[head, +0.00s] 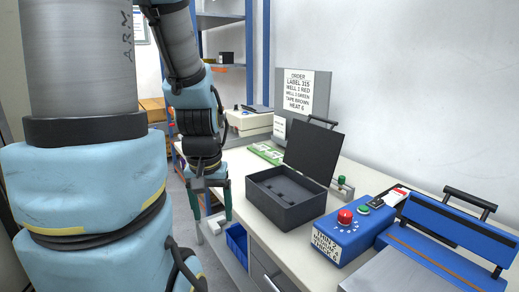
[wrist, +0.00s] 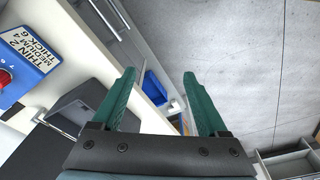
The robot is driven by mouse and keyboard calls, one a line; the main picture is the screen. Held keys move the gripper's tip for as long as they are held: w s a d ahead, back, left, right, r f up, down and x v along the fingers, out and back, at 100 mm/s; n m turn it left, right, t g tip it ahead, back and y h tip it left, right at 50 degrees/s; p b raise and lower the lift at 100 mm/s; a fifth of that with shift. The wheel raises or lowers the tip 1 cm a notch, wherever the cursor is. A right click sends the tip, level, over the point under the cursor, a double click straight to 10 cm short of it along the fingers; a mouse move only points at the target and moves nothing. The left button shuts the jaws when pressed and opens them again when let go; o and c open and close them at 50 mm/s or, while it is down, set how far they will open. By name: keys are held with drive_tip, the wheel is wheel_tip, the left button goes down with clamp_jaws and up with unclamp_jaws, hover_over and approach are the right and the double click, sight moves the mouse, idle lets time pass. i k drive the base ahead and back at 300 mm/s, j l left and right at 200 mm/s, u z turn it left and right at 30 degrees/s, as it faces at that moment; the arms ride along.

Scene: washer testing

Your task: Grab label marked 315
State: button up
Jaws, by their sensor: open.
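No label that I can read as 315 shows in either view. The order sign (head: 299,92) on the back of the bench carries the text "LABEL 315" among other lines. My gripper (head: 212,204) hangs open and empty in front of the bench's edge, left of the open black case (head: 285,212). In the wrist view my gripper (wrist: 160,75) has its two green fingers apart, with a blue bin (wrist: 154,88) and grey floor visible beyond them.
The white bench (head: 245,165) holds a green board (head: 266,152), a blue control box (head: 345,238) with a red knob, and a blue sealer (head: 440,235) at right. Below the bench is a blue bin (head: 237,243). A grey divided tray (wrist: 290,162) shows at the wrist view's lower right.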

sight(261, 148)
drive_tip(key=i+j, duration=0.5)
drive_tip(key=i, duration=0.15)
drive_tip(key=i+j, duration=1)
drive_tip(key=i, duration=0.25)
